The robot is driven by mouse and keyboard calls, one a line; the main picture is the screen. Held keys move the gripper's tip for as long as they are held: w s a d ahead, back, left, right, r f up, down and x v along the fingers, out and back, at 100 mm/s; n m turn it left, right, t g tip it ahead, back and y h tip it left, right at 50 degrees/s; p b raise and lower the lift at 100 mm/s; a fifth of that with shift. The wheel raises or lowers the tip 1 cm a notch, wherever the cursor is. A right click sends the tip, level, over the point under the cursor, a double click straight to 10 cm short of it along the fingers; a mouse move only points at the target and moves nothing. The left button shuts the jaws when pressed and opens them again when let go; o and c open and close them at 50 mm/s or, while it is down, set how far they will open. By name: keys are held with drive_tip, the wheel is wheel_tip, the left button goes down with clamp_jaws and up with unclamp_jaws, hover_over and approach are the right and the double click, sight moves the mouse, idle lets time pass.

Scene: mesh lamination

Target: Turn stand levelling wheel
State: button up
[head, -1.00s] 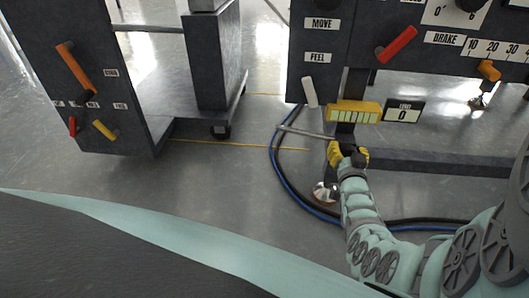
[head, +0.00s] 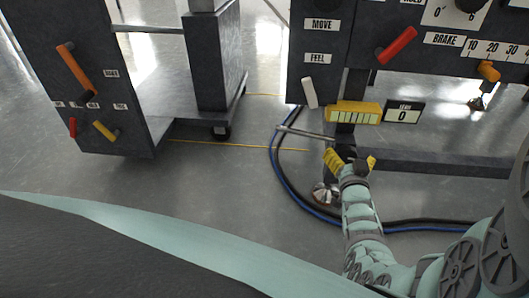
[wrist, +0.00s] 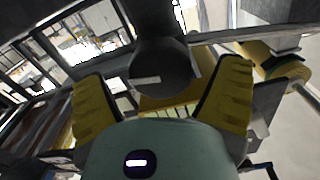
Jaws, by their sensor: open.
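My gripper (head: 352,162) is open, its two yellow ribbed fingers spread, beside the lower part of the dark stand's post. In the wrist view, my gripper (wrist: 162,95) has a dark rounded part (wrist: 160,72) beyond and between its fingers. I cannot tell whether this is the levelling wheel, or whether the fingers touch it. A metal foot (head: 324,194) stands on the floor just below and left of the gripper. A yellow level gauge (head: 353,112) sits above, next to a display (head: 403,112) reading 0.
A thin grey rod (head: 305,133) sticks out left of the post. Black and blue cables (head: 283,180) curve on the floor around the foot. The dark control panel (head: 330,30) has red and white levers.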

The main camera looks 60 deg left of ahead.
drive_tip(key=v, duration=1)
drive_tip(key=shift+a, duration=0.1)
idle(0.3)
